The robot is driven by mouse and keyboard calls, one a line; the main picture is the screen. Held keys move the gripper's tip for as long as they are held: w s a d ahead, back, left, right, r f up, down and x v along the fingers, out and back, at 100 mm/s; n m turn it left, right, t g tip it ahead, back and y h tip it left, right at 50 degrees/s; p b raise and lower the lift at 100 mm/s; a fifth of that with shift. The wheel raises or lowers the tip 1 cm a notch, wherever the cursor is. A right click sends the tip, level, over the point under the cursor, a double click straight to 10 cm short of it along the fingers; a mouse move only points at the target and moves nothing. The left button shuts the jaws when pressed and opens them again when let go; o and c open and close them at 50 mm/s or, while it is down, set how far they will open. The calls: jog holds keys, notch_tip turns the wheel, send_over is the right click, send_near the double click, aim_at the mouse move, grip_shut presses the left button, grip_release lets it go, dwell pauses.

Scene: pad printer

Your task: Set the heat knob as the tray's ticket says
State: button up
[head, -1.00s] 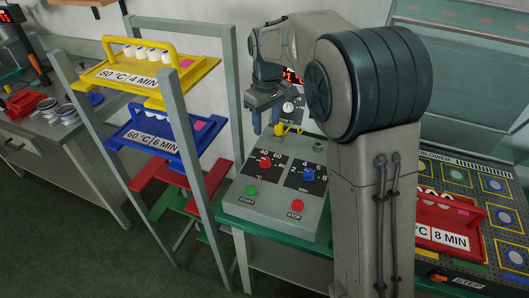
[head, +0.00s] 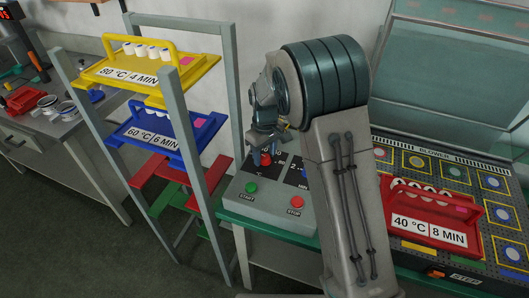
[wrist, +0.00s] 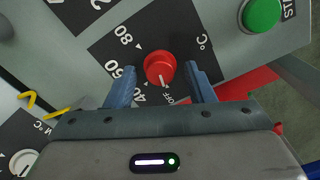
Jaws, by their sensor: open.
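The red heat knob (wrist: 160,67) is in the wrist view, on a black dial marked OFF, 40, 60 and 80 °C. Its white pointer line points about at OFF. My gripper (wrist: 162,76) is open, with one blue finger on either side of the knob; I cannot tell if they touch it. In the head view my gripper (head: 262,157) is down over the knob (head: 265,158) on the grey control box (head: 268,207). The red tray (head: 430,212) on the blower table has a ticket reading 40 °C, 8 MIN (head: 428,231).
A rack holds a yellow tray (head: 120,73) reading 80 °C, 4 MIN and a blue tray (head: 150,141) reading 60 °C, 6 MIN. Green START (head: 251,187) and red STOP (head: 297,202) buttons sit on the control box. A blue minute knob (head: 304,172) is partly hidden by my arm.

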jog(key=c, duration=1)
jog(key=shift+m, duration=0.3)
jog(key=m, duration=0.4)
jog(key=shift+m+b, duration=0.3)
jog(key=shift+m, duration=2.3)
jog(key=o, duration=1)
